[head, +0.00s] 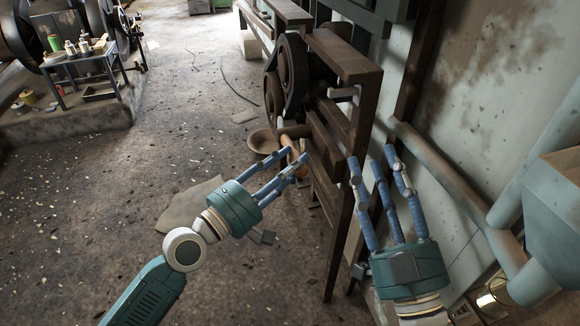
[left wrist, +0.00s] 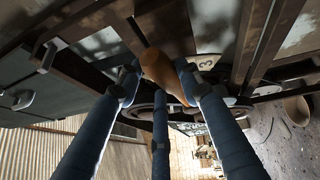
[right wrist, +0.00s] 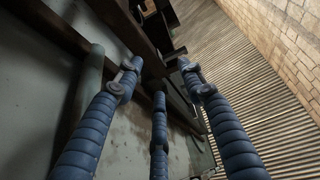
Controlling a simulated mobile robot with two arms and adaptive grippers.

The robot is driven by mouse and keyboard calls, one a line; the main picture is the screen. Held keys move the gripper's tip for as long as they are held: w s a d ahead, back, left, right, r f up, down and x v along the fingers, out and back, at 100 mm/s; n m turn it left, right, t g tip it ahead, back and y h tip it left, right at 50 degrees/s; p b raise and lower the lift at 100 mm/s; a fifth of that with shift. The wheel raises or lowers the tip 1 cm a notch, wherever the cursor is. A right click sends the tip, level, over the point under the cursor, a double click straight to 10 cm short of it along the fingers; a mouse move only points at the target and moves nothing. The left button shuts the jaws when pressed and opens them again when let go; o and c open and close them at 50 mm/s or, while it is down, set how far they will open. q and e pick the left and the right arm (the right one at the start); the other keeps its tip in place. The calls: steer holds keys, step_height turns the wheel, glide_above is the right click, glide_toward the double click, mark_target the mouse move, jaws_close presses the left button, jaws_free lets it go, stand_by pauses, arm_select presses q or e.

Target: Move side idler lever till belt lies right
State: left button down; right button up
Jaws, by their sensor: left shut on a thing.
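The lever's orange-brown wooden handle (head: 290,143) shows in the head view at the lower front of the dark machine frame. My left gripper (head: 288,163) is shut on this handle. In the left wrist view the handle (left wrist: 163,72) lies between the blue fingers (left wrist: 158,80), and they hide part of it. A dark wheel (head: 292,72) stands in the frame above the lever; I cannot clearly tell how the belt lies on it. My right gripper (head: 375,165) is open and empty, right of the frame's front leg, and its fingers are spread in the right wrist view (right wrist: 158,78).
The brown frame (head: 345,62) stands close to my right gripper. A thick pipe (head: 450,185) runs along the wall to the right. A round brown bowl-like thing (head: 263,141) is beside the lever. The floor (head: 130,200) at left is mostly clear; a small table (head: 82,57) stands far back left.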

arm_select(q)
steer(key=shift+f, duration=0.1)
arm_select(e)
steer(key=shift+s+r+t, duration=0.35)
steer(key=shift+r+t, duration=0.05)
steer(key=shift+r, duration=0.3)
arm_select(q)
steer(key=c, duration=1.1)
jaws_free()
steer(key=v, duration=1.2)
steer(key=shift+s, duration=0.1)
